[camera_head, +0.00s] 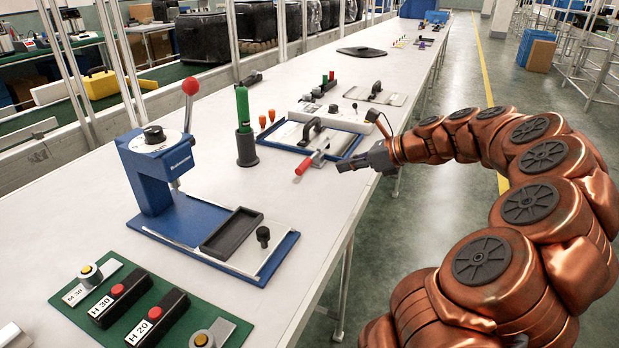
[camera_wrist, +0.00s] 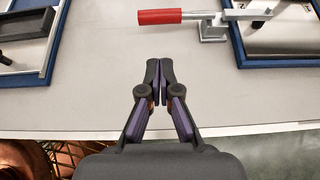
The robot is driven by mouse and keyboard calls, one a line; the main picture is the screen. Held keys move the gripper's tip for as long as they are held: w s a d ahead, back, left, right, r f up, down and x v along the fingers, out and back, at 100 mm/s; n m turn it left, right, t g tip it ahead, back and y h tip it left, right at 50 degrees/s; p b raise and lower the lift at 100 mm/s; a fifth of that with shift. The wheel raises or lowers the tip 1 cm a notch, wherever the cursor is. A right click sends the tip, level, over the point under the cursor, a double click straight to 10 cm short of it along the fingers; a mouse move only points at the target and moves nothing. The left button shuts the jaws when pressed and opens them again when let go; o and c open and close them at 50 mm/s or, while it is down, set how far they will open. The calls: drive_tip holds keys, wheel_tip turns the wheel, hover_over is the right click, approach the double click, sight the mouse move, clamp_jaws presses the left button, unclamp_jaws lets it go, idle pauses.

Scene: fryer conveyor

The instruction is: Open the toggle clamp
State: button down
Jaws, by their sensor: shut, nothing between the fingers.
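That base stands beside the blue-edged plate (camera_wrist: 280,62). My gripper (camera_head: 342,166) is over the table's right side, just right of the handle. In the wrist view my gripper (camera_wrist: 160,66) has its fingertips together with nothing between them. It is apart from the handle, which lies ahead of the fingers.
A blue press (camera_head: 160,170) with a red-knobbed lever stands to the left, its black tray (camera_head: 232,232) in front. A green-handled tool in a black holder (camera_head: 246,148) stands behind. A green board (camera_head: 150,310) is nearest. Bare white tabletop lies between press and clamp.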

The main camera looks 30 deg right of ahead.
sight(312, 183)
drive_tip(key=shift+w+a, duration=0.15)
drive_tip(key=shift+a, duration=0.15)
drive_tip(key=shift+w+a, duration=0.1)
drive_tip(key=shift+w, duration=0.05)
drive_tip(key=x, duration=0.9)
drive_tip(key=shift+w+a+f, duration=0.1)
drive_tip(key=shift+w+f, duration=0.05)
drive_tip(key=shift+f, duration=0.05)
drive_tip(key=shift+r, duration=0.1)
drive_tip(key=shift+r+p, duration=0.1)
drive_tip(key=shift+p, duration=0.55)
